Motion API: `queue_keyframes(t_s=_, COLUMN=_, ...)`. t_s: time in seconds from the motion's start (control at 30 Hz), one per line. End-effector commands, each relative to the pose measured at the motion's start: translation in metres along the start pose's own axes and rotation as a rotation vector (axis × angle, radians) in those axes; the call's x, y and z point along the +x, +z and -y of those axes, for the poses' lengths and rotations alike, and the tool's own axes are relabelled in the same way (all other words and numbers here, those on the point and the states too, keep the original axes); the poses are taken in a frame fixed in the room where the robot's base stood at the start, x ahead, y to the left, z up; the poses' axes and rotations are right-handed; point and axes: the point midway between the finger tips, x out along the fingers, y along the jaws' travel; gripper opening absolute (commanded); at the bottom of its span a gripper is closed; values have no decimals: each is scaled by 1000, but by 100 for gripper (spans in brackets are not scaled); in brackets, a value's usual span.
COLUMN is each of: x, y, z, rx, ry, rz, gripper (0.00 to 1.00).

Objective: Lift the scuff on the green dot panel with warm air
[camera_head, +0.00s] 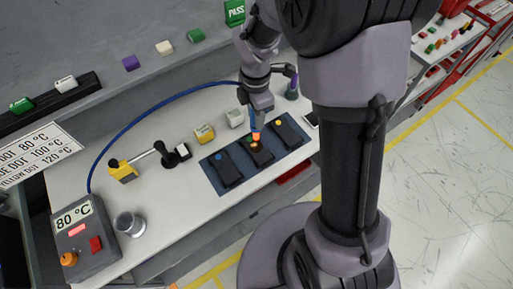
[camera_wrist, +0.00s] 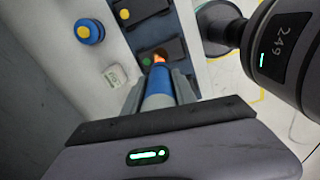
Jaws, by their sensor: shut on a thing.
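My gripper (camera_head: 258,112) is shut on a blue warm-air tool (camera_wrist: 158,88) and holds it tip-down over the middle panel. The tool's tip (camera_wrist: 158,60) glows orange. The green dot panel (camera_wrist: 170,50) is dark and lies under the tip; its green dot (camera_wrist: 146,61) shows just left of the tip in the wrist view. In the head view the middle panel (camera_head: 262,158) lies between the blue dot panel (camera_head: 228,172) and the yellow dot panel (camera_head: 287,133). I cannot make out the scuff. The control box (camera_head: 88,252) reads 80 °C.
A blue cable (camera_head: 118,137) arcs across the white bench from the control box. A temperature sign (camera_head: 38,155) is partly cut off.

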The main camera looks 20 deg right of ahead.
Motion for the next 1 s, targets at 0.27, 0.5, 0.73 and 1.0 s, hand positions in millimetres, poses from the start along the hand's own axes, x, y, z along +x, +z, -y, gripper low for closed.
queue_keyframes(t_s=0.27, x=-1, y=-1, z=-10, rx=0, ry=0, rz=0, gripper=0)
queue_keyframes(t_s=0.5, x=0, y=-2, z=-14, rx=0, ry=1, rz=0, gripper=0)
queue_keyframes(t_s=0.73, x=0, y=-2, z=-13, rx=0, ry=1, rz=0, gripper=0)
queue_keyframes(t_s=1.0, x=-4, y=-1, z=-8, rx=1, ry=0, rz=0, gripper=0)
